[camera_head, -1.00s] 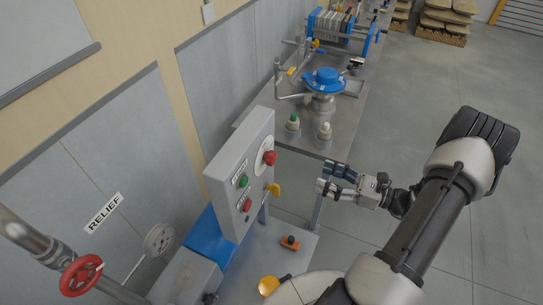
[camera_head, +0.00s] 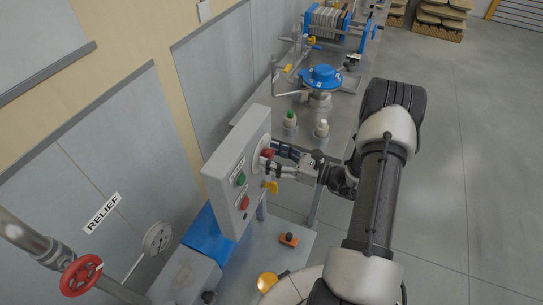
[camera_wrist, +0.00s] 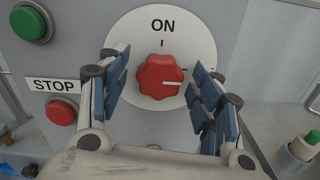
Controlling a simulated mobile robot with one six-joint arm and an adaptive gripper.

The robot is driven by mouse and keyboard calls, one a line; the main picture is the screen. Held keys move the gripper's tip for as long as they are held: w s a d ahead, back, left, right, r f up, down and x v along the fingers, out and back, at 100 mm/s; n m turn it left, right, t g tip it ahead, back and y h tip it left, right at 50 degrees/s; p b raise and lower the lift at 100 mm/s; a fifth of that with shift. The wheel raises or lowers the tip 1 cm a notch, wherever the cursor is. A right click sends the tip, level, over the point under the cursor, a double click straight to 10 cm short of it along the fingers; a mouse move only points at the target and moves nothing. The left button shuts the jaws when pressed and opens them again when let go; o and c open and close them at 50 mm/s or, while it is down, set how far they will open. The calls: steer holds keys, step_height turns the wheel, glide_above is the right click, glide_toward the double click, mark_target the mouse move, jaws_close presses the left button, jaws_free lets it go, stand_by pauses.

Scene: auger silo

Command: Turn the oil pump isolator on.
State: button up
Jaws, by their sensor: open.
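The oil pump isolator is a red lobed knob (camera_wrist: 160,76) on a round white plate (camera_wrist: 198,36) marked ON at the top. The white line on the knob points right, not at the ON mark. My gripper (camera_wrist: 160,88) is open, with its blue-padded fingers on the left and right of the knob and apart from it. In the head view the knob (camera_head: 267,153) is partly hidden by my gripper (camera_head: 272,158), which reaches the front of the grey control box (camera_head: 222,180) from the right.
A green button (camera_wrist: 31,22) and a red STOP button (camera_wrist: 61,111) sit left of the knob. A yellow handle (camera_head: 271,187) sticks out below my gripper. A steel bench (camera_head: 337,135) with a blue-topped unit (camera_head: 322,77) stands behind.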

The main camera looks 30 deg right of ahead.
steer(key=shift+w+a, duration=0.15)
steer(key=shift+w, duration=0.05)
steer(key=shift+c, duration=0.5)
steer(key=c, duration=1)
